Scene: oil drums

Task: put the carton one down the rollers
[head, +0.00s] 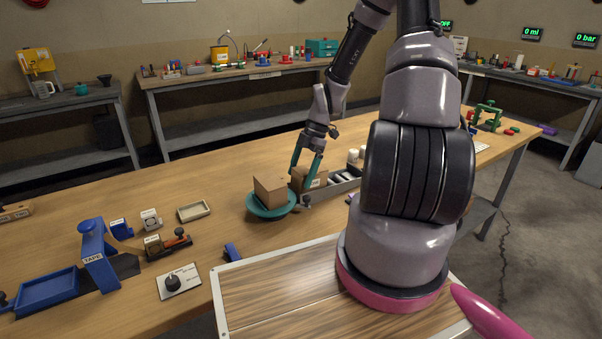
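A brown carton (270,191) sits on a round teal dish (266,211) near the middle of the bench. A second brown box (321,174) with a small white label stands just right of it, at the left end of a grey roller track (345,183). My gripper (301,177) has teal fingers pointing down, set apart, beside the carton and across the left part of the labelled box. Whether the fingers press on the box cannot be told. My arm hides the right part of the rollers.
White cylinders (353,156) stand behind the rollers. A green press (487,115) stands far right.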

